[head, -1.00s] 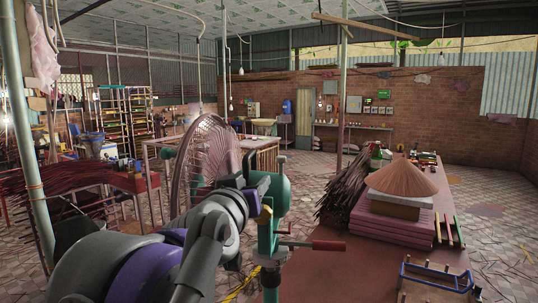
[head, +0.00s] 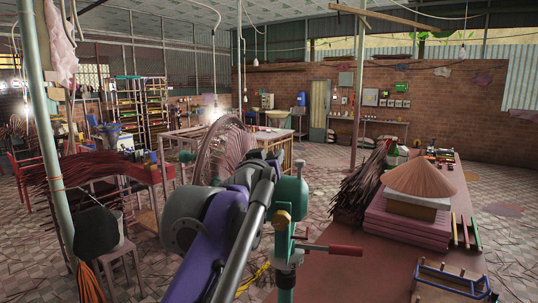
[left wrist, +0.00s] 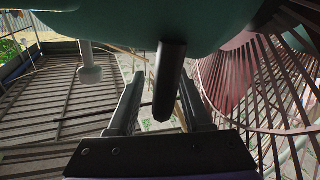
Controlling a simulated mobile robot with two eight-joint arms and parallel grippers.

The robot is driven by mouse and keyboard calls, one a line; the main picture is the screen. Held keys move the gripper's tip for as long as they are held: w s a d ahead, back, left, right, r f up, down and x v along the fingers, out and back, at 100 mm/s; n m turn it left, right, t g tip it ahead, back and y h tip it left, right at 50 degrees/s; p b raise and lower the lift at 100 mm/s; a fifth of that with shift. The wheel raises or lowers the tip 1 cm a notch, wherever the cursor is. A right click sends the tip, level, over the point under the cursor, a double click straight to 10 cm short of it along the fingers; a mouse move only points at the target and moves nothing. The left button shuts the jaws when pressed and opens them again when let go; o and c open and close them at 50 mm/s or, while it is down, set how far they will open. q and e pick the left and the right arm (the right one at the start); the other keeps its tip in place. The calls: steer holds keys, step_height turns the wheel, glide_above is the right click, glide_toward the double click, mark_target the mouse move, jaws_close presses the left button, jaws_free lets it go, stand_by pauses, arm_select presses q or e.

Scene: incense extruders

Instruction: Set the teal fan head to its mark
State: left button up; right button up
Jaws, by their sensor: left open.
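The teal fan head (head: 288,205) stands on an upright post, with a red-handled bar at its side. Its round wire cage (head: 222,143) shows left of the housing, partly hidden by my arm. In the head view my left gripper (head: 273,157) is at the upper left of the housing; its fingers are mostly hidden. The left wrist view shows the gripper (left wrist: 161,88) open, with a dark knob (left wrist: 170,70) hanging under the teal body (left wrist: 170,22) between or just beyond the fingers. I cannot tell whether they touch it. I cannot make out the mark.
A long red table (head: 335,272) on the right holds a conical hat (head: 419,178), pink stacks (head: 400,225), dark sticks (head: 355,185) and a blue-framed rack (head: 450,280). A grey-green pole (head: 48,140) stands at the left. Tiled floor is open behind the table.

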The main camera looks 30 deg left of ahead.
arm_select(q)
steer(key=shift+w+a, duration=0.1)
steer(key=shift+c, duration=0.2)
jaws_close()
stand_by(1.2)
